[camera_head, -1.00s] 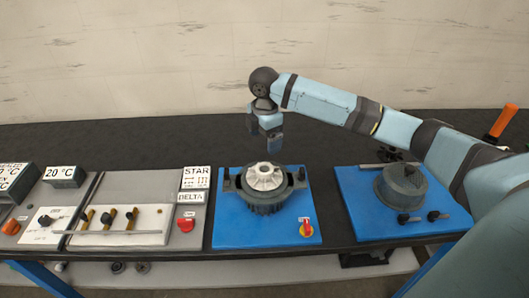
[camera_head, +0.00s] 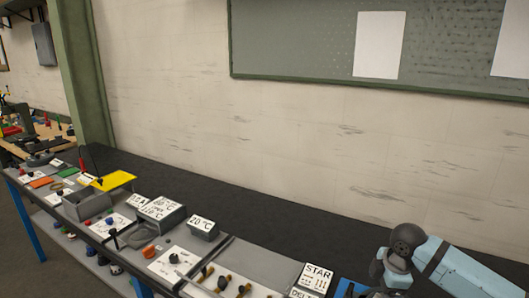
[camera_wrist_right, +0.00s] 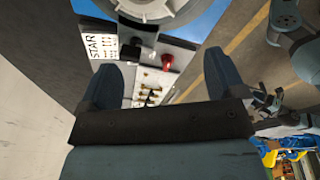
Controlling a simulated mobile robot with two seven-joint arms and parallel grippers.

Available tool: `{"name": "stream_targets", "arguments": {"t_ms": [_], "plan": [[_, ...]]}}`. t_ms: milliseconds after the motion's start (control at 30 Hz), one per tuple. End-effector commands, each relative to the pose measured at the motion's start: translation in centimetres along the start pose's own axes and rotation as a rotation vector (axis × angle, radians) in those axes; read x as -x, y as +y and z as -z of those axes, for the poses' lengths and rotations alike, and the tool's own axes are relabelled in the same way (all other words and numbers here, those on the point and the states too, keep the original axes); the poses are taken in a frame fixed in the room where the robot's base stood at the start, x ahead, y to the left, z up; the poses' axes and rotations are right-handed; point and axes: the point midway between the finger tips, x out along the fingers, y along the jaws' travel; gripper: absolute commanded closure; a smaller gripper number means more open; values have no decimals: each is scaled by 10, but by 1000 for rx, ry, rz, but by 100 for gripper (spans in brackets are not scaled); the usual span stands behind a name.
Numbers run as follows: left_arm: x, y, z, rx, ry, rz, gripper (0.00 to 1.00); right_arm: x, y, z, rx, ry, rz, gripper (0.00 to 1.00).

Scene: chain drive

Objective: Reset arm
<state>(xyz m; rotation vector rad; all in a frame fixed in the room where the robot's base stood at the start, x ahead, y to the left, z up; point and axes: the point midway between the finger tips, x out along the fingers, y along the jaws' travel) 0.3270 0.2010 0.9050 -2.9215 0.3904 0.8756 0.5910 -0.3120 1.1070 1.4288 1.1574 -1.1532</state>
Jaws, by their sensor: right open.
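My right arm comes in at the bottom right corner of the head view. Its gripper (camera_head: 392,284) is at the bottom edge there, and its fingertips cannot be made out. In the right wrist view my right gripper (camera_wrist_right: 162,75) has its two dark fingers wide apart with nothing between them. Beyond the fingers are the STAR panel (camera_wrist_right: 102,46) and a red knob (camera_wrist_right: 167,62).
A round grey housing (camera_wrist_right: 155,8) is at the wrist view's top edge. In the head view, the dark bench (camera_head: 270,215) carries the STAR sign (camera_head: 317,276), a 20 °C box (camera_head: 203,228) and a yellow plate (camera_head: 114,180). A pegboard (camera_head: 300,45) hangs on the wall.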

Motion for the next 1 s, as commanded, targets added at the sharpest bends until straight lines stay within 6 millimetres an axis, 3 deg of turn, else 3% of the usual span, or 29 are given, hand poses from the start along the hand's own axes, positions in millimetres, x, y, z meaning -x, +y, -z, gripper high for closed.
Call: {"name": "stream_targets", "arguments": {"t_ms": [33, 100, 300, 400, 567, 700, 900, 1000], "plan": [[0, 0, 0, 0, 1, 0, 55, -29, -16, 18, -34, 52, -17, 11], [-1, 0, 1, 0, 2, 0, 55, -58, -32, 37, -98, 123, -65, 11], [-1, 0, 2, -1, 3, 0, 55, -122, -86, 81, -319, 326, -181, 11], [-1, 0, 2, -1, 3, 0, 55, -144, -115, 94, -446, 420, -236, 11], [-1, 0, 1, 0, 2, 1, 55, -169, -166, 100, -661, 547, -321, 11], [0, 0, 1, 0, 1, 0, 55, -181, -213, 91, -845, 629, -404, 11], [0, 0, 0, 1, -1, 0, 55, -184, -270, 69, -1025, 688, -509, 11], [1, 0, -1, 1, -2, 0, 55, -183, -286, 61, -1066, 699, -541, 11]]}}
